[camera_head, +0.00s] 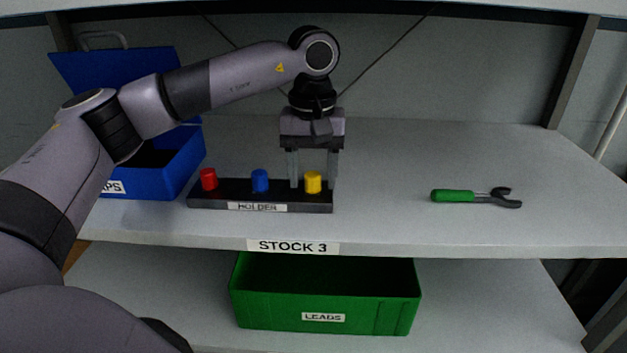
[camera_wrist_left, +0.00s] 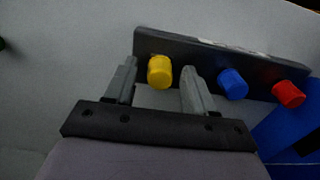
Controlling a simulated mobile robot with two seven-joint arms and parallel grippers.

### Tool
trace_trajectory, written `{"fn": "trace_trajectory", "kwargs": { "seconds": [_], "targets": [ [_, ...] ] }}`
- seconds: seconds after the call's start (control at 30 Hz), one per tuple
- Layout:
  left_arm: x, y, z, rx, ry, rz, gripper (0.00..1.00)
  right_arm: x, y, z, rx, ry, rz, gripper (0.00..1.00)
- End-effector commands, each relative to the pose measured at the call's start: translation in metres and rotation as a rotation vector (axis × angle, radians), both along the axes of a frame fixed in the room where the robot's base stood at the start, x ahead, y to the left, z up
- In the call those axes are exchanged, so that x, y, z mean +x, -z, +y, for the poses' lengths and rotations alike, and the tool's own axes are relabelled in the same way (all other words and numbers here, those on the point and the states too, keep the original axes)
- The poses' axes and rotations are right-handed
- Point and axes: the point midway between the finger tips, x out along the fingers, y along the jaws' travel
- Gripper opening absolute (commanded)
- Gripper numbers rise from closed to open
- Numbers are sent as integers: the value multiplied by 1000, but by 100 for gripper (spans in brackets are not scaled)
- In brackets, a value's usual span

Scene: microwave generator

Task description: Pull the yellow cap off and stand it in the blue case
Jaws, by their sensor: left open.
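The yellow cap (camera_head: 313,182) stands at the right end of the black holder (camera_head: 225,200) on the upper shelf. My left gripper (camera_head: 313,185) points down over it and is open, with one finger on each side of the cap. In the left wrist view the yellow cap (camera_wrist_left: 159,72) sits between the two fingertips, nearer the left one, with a gap to the right one. The blue case (camera_head: 165,180) stands open at the left with its lid up. My left arm hides part of it. My right gripper is not in view.
A red cap (camera_head: 208,179) and a blue cap (camera_head: 260,180) stand in the same holder, left of the yellow one. A green-handled tool (camera_head: 455,196) lies at the right. A green bin (camera_head: 325,300) is on the lower shelf. The shelf between holder and tool is clear.

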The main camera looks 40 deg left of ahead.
Motion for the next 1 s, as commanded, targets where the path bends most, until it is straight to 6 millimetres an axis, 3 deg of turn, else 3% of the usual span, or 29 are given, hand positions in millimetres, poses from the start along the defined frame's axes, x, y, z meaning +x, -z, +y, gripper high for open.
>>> {"fn": "trace_trajectory", "kwargs": {
  "seconds": [0.47, 0.53, 0.63, 0.67, 1.0],
  "targets": [
    [0, 0, 0, 0, 0, 0, 54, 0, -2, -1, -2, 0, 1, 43],
    [0, 0, 0, 0, 0, 0, 38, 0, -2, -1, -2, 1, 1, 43],
    [0, 0, 0, 0, 0, 0, 5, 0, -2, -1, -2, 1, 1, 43],
    [0, 0, 0, 0, 0, 0, 0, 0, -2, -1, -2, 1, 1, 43],
    [0, -3, 0, -1, 0, -1, 0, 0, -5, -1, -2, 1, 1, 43]
  ]
}}
